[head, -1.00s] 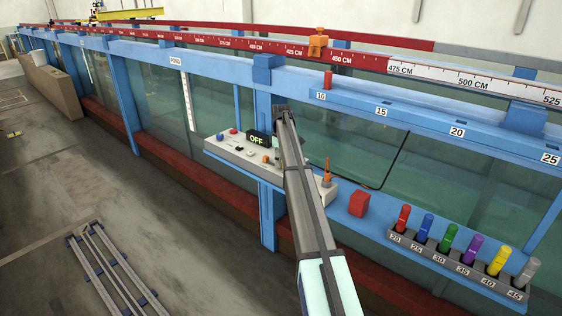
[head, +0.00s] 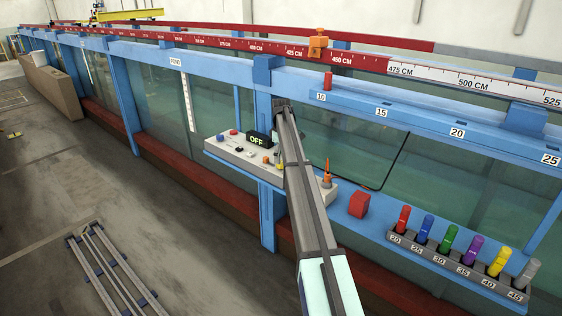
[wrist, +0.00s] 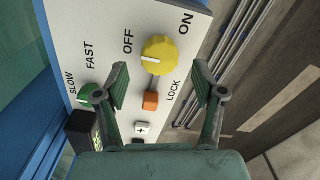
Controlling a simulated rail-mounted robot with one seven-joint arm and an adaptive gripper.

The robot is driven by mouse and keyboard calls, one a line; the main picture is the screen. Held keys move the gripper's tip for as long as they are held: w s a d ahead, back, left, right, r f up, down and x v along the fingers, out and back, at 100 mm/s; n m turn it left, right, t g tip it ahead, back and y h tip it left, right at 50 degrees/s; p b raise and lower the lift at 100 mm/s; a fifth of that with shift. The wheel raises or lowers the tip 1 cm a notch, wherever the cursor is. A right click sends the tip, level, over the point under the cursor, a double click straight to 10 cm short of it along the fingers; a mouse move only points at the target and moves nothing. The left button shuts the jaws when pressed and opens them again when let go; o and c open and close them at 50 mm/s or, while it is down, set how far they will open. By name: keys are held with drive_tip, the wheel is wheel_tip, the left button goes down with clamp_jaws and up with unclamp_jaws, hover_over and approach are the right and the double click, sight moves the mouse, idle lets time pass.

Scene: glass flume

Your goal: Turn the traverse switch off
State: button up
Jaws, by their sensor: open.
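A yellow round knob (wrist: 160,50) sits on the pale control panel (wrist: 75,20) between the printed words OFF and ON. A short white mark shows on the knob's lower left edge, on the OFF side. My gripper (wrist: 161,72) is open, with one finger left and one right of the knob's near side; I cannot tell whether either touches it. An orange square button (wrist: 151,101) lies between the fingers, near the word LOCK. In the head view the panel (head: 222,150) carries a display (head: 258,141) reading OFF. My arm hides part of the panel.
A green knob (wrist: 88,95) marked SLOW and FAST is left of my gripper. A red block (head: 358,204) and a rack (head: 460,266) of coloured pegs stand right of my arm. The glass flume wall is behind the panel. The floor at left is mostly clear.

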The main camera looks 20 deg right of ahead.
wheel_tip(320, 180, up, 9)
idle(0.3)
idle(0.4)
drive_tip(key=s+a+f+m, duration=0.3)
drive_tip(key=s+a+f, duration=0.8)
drive_tip(key=s+f, duration=0.35)
drive_tip(key=s+a+f+m, duration=0.2)
drive_tip(key=s+a+f, duration=0.8)
drive_tip(key=s+f, duration=0.5)
drive_tip(key=s+a+f+m, duration=0.2)
drive_tip(key=s+a+f, duration=0.25)
drive_tip(key=s, duration=0.55)
drive_tip(key=s+a+f+m, duration=0.1)
drive_tip(key=s+a+f, duration=0.3)
drive_tip(key=s, duration=0.6)
drive_tip(key=s+f+g, duration=0.2)
drive_tip(key=s+f, duration=0.4)
drive_tip(key=s, duration=0.3)
drive_tip(key=s+f+g, duration=0.2)
drive_tip(key=s+f, duration=0.4)
drive_tip(key=s, duration=0.3)
drive_tip(key=s+d+f+g, duration=0.1)
drive_tip(key=s+f+g, duration=0.1)
drive_tip(key=s+f, duration=0.4)
drive_tip(key=s, duration=0.3)
drive_tip(key=shift+s+f+g, duration=0.25)
drive_tip(key=shift+s+g, duration=0.05)
drive_tip(key=shift+g, duration=0.1)
